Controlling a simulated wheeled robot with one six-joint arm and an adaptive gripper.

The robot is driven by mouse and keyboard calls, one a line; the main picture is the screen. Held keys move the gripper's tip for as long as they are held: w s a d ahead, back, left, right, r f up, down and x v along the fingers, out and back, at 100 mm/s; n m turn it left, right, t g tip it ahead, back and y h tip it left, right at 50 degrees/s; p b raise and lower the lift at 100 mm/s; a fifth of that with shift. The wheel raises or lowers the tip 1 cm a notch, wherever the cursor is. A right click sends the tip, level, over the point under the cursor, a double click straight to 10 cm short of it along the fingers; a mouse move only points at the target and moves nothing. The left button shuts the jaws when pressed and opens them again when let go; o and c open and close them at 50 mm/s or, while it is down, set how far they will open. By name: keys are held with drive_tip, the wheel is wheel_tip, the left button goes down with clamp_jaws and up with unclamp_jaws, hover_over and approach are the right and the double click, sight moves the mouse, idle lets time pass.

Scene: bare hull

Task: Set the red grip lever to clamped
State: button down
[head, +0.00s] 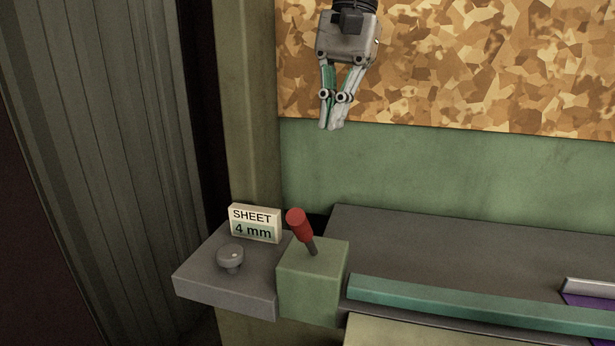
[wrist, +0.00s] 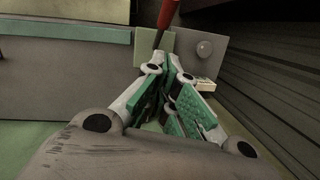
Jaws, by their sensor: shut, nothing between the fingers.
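The red grip lever (head: 299,225) stands on a green block (head: 313,283) in the head view, on a short dark stem and tilted toward the upper left. In the wrist view the red lever (wrist: 168,14) shows at the top edge, partly cut off, beyond my fingertips. My gripper (head: 331,127) is shut and empty. In the head view it hangs above the lever and a little to its right, clearly apart from it. In the wrist view my gripper (wrist: 167,62) has its fingertips together.
A grey shelf (head: 195,281) with a round knob (head: 230,256) and a "SHEET 4 mm" sign (head: 255,223) lies left of the block. A teal bar (head: 450,303) runs right along a dark bed (head: 450,245). A mottled brown panel (head: 500,65) is behind my gripper. Space between gripper and lever looks clear.

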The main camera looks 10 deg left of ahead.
sight(303, 233)
drive_tip(key=s+a+f, duration=0.2)
drive_tip(key=s+f, duration=0.2)
drive_tip(key=f, duration=0.8)
drive_tip(key=shift+a, duration=0.2)
drive_tip(key=shift+s, duration=0.15)
drive_tip(key=shift+s+f+t, duration=0.25)
drive_tip(key=shift+s+t, duration=0.25)
drive_tip(key=shift+s, duration=0.15)
drive_tip(key=shift+t, duration=0.3)
drive_tip(key=s+f, duration=0.1)
drive_tip(key=s, duration=0.1)
drive_tip(key=s+f, duration=0.1)
drive_tip(key=shift+s+a+f, duration=0.15)
drive_tip(key=shift+s+a, duration=0.05)
drive_tip(key=shift+s, duration=0.15)
drive_tip(key=shift+s+f, duration=0.85)
